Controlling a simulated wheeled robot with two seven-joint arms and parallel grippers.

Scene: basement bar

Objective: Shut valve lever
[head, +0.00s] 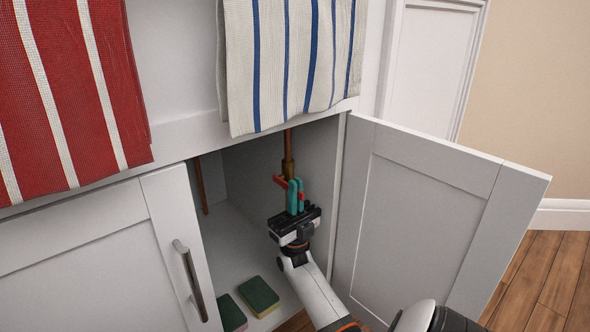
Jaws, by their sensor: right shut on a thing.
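A copper pipe with a brass valve (288,167) comes down inside the open cabinet. Its red valve lever (280,181) shows at the valve's lower end, pointing a little to the left. My right gripper (295,195) reaches into the cabinet from below, with its teal fingers up at the lever. The fingers are close together and shut on the lever, and they hide part of it. My left gripper is not in view.
The right cabinet door (430,220) stands open to the right of my arm. The left door (90,265) is shut. Two sponges (259,296) (230,314) lie on the cabinet floor. A striped white towel (290,60) and a red towel (70,95) hang above.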

